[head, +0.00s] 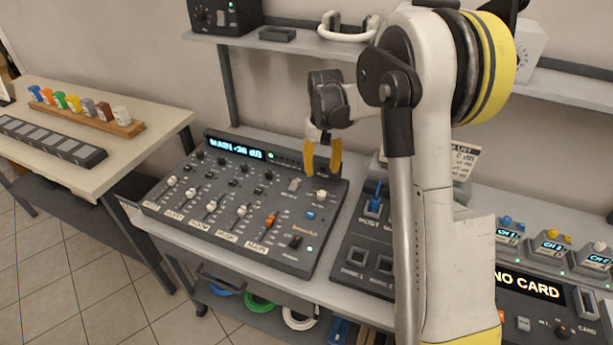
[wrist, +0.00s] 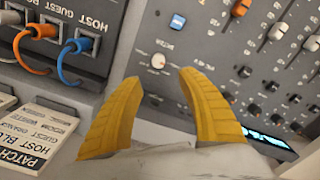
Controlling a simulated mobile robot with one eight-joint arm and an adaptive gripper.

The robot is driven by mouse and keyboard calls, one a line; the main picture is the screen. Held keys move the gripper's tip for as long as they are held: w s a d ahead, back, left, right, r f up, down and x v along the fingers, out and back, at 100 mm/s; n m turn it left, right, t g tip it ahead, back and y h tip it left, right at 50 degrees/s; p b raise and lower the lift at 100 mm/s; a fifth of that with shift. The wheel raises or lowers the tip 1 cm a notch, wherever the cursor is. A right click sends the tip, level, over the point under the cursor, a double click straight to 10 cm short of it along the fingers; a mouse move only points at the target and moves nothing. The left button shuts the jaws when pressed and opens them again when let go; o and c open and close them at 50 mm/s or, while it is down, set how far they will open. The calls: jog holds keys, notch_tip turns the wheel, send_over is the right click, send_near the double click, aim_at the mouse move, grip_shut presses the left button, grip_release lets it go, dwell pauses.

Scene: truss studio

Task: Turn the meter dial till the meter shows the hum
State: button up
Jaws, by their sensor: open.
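The mixing console (head: 180,232) stands on the bench, and its blue-lit meter display (head: 236,148) reads about "MAIN -26 dB". A cream round knob (head: 321,195), likely the meter dial, sits at the console's upper right above a blue button (head: 311,214). In the wrist view the cream knob (wrist: 158,61) shows just beyond and between my fingertips, with a small label too blurred to read. My gripper (head: 322,166) has yellow fingers spread open, pointing down above the knob. In the wrist view the open gripper (wrist: 160,77) holds nothing. The display (wrist: 268,140) is partly hidden there.
Right of the console is a patch box (head: 363,250); orange and blue cables (wrist: 80,50) plug into it. A card (head: 463,160) stands behind my arm. A shelf (head: 270,43) runs above. A "NO CARD" unit (head: 530,287) is far right.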

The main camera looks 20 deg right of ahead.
aim_at(322, 193)
jog(key=f+b, duration=0.1)
jog(key=f, duration=0.2)
jog(key=f+b, duration=0.1)
jog(key=f, duration=0.2)
jog(key=f+b, duration=0.1)
jog(key=f, duration=0.2)
jog(key=shift+s, duration=0.4)
jog(key=shift+f+b, duration=0.3)
jog(key=shift+f, duration=0.35)
jog(key=shift+w, duration=0.1)
grip_shut()
